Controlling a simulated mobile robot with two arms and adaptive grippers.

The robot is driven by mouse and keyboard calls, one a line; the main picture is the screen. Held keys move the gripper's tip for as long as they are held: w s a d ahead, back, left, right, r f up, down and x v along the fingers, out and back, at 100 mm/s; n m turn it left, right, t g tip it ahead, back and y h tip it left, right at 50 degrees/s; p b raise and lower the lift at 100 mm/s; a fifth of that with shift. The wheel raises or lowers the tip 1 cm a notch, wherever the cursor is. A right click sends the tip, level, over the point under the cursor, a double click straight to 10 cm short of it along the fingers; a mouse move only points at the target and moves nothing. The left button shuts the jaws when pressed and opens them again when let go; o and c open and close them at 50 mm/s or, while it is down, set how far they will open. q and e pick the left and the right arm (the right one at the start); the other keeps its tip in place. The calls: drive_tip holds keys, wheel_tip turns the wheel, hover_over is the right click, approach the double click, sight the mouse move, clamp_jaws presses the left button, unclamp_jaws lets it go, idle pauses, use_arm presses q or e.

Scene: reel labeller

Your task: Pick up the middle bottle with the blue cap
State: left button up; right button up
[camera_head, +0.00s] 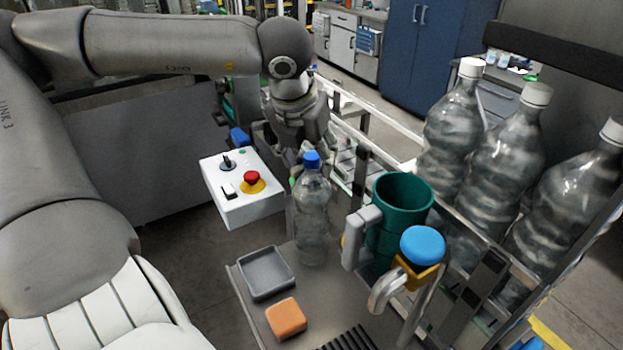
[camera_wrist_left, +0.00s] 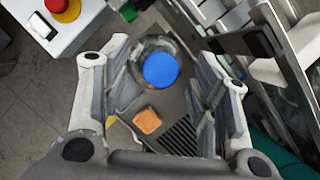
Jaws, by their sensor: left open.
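A clear bottle with a blue cap (camera_head: 312,212) stands upright on the grey worktop, left of a green cup. In the left wrist view the bottle (camera_wrist_left: 147,48) shows from above, its blue cap in the space between my fingers. My left gripper (camera_head: 300,158) is open at the height of the cap, at the bottle's upper part. In the wrist view my left gripper (camera_wrist_left: 166,82) has its fingers spread on both sides of the cap. I cannot tell whether a finger touches the bottle. My right gripper is out of view.
A white control box (camera_head: 238,205) with a red button stands left of the bottle. A grey tray (camera_head: 265,272) and an orange block (camera_head: 286,318) lie in front. The green cup (camera_head: 403,190) and a blue knob (camera_head: 422,244) are close at right. Three white-capped bottles (camera_head: 505,150) stand further right.

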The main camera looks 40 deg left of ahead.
use_arm(q)
drive_tip(key=shift+x, duration=1.3)
drive_tip(key=shift+r, duration=0.1)
clamp_jaws()
